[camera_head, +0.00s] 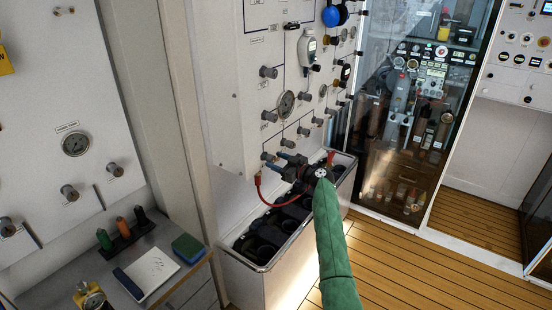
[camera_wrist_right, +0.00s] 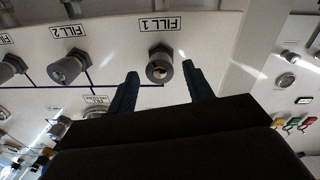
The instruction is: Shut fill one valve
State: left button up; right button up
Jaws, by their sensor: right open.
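The fill one valve is a grey round knob (camera_wrist_right: 160,68) below the upside-down label "FILL 1" in the right wrist view. It sits between the two dark fingertips of my right gripper (camera_wrist_right: 160,74), which is open around or just in front of it. I cannot tell whether the fingers touch it. In the head view my right gripper (camera_head: 277,163) points left at the low end of the white panel, and the valve (camera_head: 267,156) shows just beyond its fingertips. The knob's turn position is not clear. My left gripper is out of view.
The fill two knob (camera_wrist_right: 66,68) is beside it on the panel (camera_head: 235,110). A red hose (camera_head: 270,202) hangs below, over a white-walled bin (camera_head: 268,262) with dark round holders. A gauge (camera_head: 286,104) and several other knobs are above. Wooden floor (camera_head: 400,270) is clear at right.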

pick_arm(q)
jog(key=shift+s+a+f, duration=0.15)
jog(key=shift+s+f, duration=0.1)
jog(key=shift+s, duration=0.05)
pick_arm(e)
jog(key=shift+w+a, duration=0.25)
jog(key=shift+a, duration=0.1)
jog(key=c, duration=0.9)
jog(key=shift+c, duration=0.3)
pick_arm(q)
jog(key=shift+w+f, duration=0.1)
pick_arm(e)
jog(key=shift+f, duration=0.1)
